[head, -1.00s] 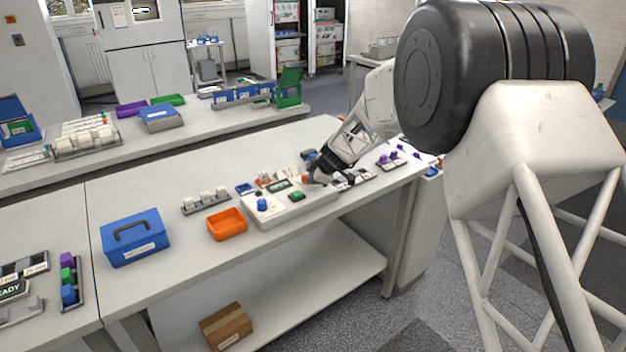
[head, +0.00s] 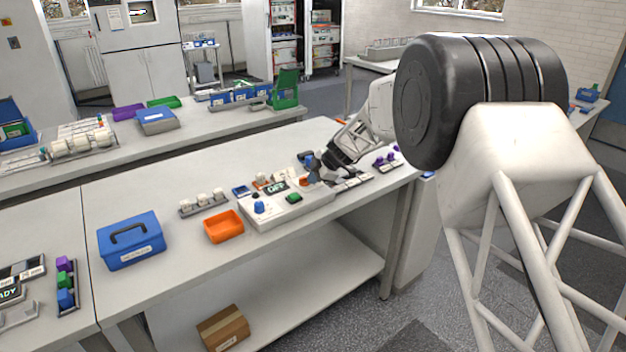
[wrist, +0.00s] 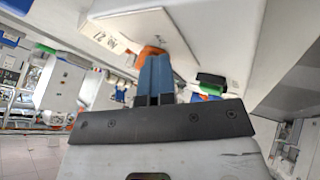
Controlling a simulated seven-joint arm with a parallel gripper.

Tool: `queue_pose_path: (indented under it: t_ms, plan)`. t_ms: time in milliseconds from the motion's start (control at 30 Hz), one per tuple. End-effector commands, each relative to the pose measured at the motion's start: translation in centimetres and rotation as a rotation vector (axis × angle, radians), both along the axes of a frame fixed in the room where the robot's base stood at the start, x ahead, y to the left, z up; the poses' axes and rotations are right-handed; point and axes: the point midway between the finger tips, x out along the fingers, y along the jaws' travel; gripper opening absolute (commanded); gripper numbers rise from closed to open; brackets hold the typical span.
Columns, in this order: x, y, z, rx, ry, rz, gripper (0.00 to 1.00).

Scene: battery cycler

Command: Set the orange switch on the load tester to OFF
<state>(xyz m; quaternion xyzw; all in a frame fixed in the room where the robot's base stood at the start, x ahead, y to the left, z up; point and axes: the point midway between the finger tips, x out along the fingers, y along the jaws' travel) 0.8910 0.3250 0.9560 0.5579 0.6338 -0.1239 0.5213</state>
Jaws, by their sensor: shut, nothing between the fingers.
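The load tester (head: 290,212) is a low white box on the near bench, with a blue knob, a green button and a dark display (head: 277,188) that reads OFF. Its orange switch (head: 304,182) is at the panel's right end, partly hidden by my gripper (head: 314,168). In the wrist view, my gripper's blue fingers (wrist: 156,60) are together and empty. The orange switch (wrist: 150,50) shows just beyond their tips; I cannot tell whether they touch it. The white panel (wrist: 180,28) fills the top of that view.
An orange bin (head: 224,227) and a blue case (head: 131,240) stand left of the tester. A rack of white cells (head: 203,202) is behind the bin. Small blocks and purple pieces (head: 385,160) lie to the right.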

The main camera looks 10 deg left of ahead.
Motion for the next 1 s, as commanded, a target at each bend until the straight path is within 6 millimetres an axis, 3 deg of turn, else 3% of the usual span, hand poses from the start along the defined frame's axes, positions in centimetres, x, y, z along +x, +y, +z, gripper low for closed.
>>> queue_pose_path:
  t_ms: [1000]
  plan:
    - [-0.7,1.9,0.0,0.004,0.001,0.001,0.0]
